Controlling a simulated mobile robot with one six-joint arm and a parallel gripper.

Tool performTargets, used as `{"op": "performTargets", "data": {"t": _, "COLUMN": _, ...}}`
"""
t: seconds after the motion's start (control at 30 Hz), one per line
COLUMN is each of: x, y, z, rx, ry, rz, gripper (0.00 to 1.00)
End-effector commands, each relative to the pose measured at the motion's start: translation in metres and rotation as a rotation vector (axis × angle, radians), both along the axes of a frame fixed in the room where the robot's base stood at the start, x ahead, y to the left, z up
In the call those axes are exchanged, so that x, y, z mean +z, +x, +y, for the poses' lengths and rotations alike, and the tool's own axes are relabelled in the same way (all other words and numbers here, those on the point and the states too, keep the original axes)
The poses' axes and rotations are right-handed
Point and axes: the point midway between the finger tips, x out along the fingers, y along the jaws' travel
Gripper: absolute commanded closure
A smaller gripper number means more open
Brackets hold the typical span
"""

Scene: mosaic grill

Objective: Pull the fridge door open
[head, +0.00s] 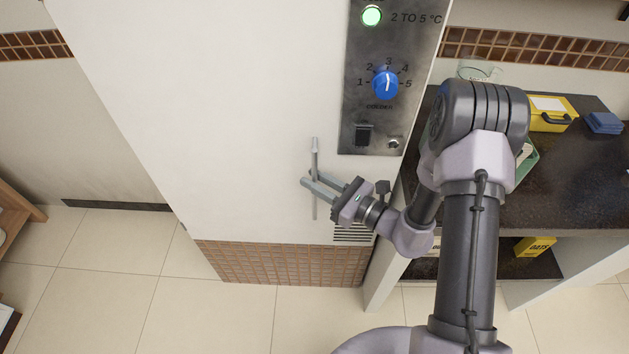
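The fridge is a tall white unit, and its door (190,110) fills the upper middle of the head view. A slim grey vertical bar handle (315,150) stands on the door's lower right part. My gripper (309,188) is at the lower part of this handle, with its two fingers reaching left around the bar, one on either side. A gap shows between the fingers. Whether they touch the bar cannot be told from this view.
A metal control panel (350,100) with a blue dial (385,83) and green light is right of the door. A dark counter (575,185) at right holds a yellow box (552,113), a blue item (604,123) and a green tray. Tiled floor (100,260) is clear at lower left.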

Motion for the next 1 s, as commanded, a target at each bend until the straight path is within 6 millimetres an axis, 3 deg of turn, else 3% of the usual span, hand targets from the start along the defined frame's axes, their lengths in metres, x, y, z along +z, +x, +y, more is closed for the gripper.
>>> {"op": "performTargets", "data": {"t": 0.27, "x": 0.0003, "y": 0.0016, "z": 0.0027, "rx": 0.001, "ry": 0.001, "rz": 0.001, "gripper": 0.79}}
{"op": "performTargets", "data": {"t": 0.3, "x": 0.0003, "y": 0.0016, "z": 0.0027, "rx": 0.001, "ry": 0.001, "rz": 0.001, "gripper": 0.81}}
{"op": "performTargets", "data": {"t": 0.4, "x": 0.0003, "y": 0.0015, "z": 0.0026, "rx": 0.001, "ry": 0.001, "rz": 0.001, "gripper": 1.00}}
{"op": "performTargets", "data": {"t": 1.0, "x": 0.0001, "y": 0.0014, "z": 0.0023, "rx": 0.001, "ry": 0.000, "rz": 0.000, "gripper": 1.00}}
